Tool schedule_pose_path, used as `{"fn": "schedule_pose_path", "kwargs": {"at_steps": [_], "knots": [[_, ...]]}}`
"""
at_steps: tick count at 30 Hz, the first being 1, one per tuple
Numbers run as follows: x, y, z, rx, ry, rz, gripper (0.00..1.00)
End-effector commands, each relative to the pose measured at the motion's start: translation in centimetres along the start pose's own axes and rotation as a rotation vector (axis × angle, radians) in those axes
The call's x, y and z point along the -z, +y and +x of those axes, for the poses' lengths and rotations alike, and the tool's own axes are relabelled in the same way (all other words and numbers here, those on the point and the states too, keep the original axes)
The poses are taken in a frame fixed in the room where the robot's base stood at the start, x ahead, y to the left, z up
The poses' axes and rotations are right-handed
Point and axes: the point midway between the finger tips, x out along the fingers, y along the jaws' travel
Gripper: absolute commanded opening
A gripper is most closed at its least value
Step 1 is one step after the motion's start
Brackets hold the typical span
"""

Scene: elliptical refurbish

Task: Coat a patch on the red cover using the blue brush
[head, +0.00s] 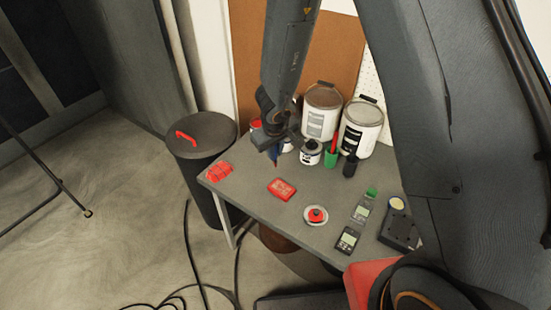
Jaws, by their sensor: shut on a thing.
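My gripper (274,144) hangs above the back left part of the grey table. It is shut on a small dark blue item (274,158), which looks like the blue brush and points downward. Its tip appears near the tabletop, but I cannot tell whether it touches anything. A smooth red panel (368,282) at the bottom right, partly behind dark parts, looks like the red cover. My gripper is well away from it, up and to the left in the picture. I cannot make out any coated patch on the panel.
The table (255,205) holds a red folded item (219,171), a red box (282,189), a round red-and-white item (316,215), meters (348,239), a green cup (331,158) and paint cans (361,128). A lidded black bin (203,135) stands left. Cables cross the floor.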

Motion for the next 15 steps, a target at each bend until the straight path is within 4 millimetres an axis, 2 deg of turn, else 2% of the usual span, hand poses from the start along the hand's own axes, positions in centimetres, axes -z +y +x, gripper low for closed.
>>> {"fn": "schedule_pose_path", "kwargs": {"at_steps": [15], "knots": [[-0.9,0.0,0.91,0.134,0.057,-0.001,0.0]]}}
